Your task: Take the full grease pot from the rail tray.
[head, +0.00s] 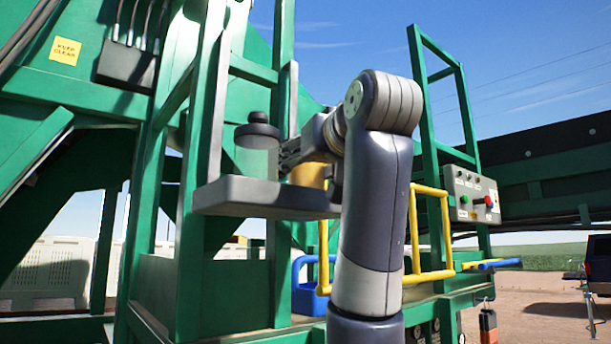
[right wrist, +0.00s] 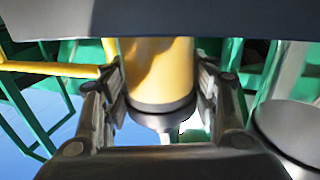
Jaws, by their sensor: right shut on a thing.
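The rail tray (head: 262,197) is a dark grey shelf fixed to the green frame; its dark underside or edge spans the top of the right wrist view (right wrist: 60,25). A yellow-filled grease pot (head: 308,175) shows partly behind my right arm at the tray's right end. In the right wrist view this yellow pot (right wrist: 158,75) stands between both fingers. My right gripper (right wrist: 160,95) is shut on it; in the head view the gripper (head: 291,156) is partly hidden. A clear grey pot with a dark lid (head: 258,148) stands on the tray to the left. My left gripper is not in view.
A control box (head: 472,194) with a red knob is on the right. Yellow rails (head: 432,235) and a blue handle (head: 303,285) are below and behind my arm. Green posts (head: 212,120) stand close to the tray's left. Open sky lies above my right arm.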

